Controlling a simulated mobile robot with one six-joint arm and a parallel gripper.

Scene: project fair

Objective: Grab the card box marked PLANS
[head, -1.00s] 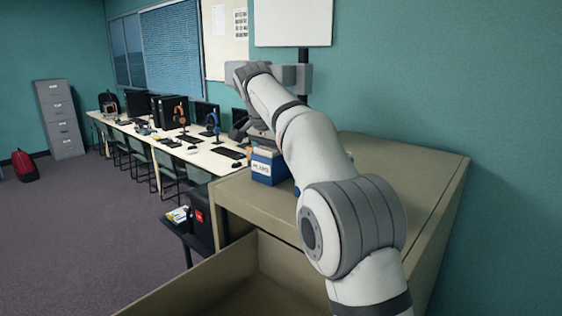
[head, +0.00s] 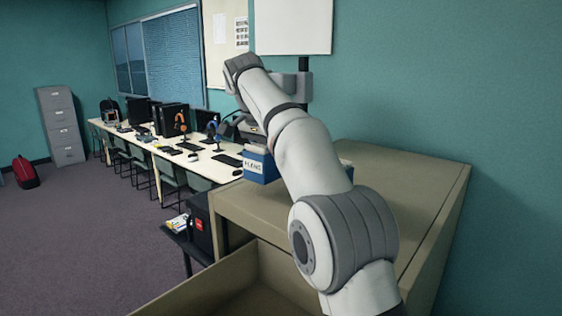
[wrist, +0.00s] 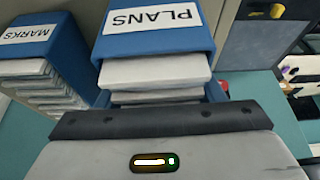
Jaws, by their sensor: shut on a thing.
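The PLANS card box (head: 262,165) is blue with a white label, in the head view near the left end of the tan cabinet top. In the wrist view the PLANS box (wrist: 185,40) is straight in front of my gripper (wrist: 160,122), with white cards showing at its near side. My gripper (head: 251,130) is just above the box in the head view and is shut on it. The fingertips are hidden. I cannot clearly tell how far the box is above the cabinet top.
A similar blue box marked MARKS (wrist: 38,52) stands left of it in the wrist view. The cabinet top (head: 400,170) is bare at right. A long table (head: 212,168) with computers and headphones runs beyond, with a black stand (head: 203,222) beside the cabinet.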

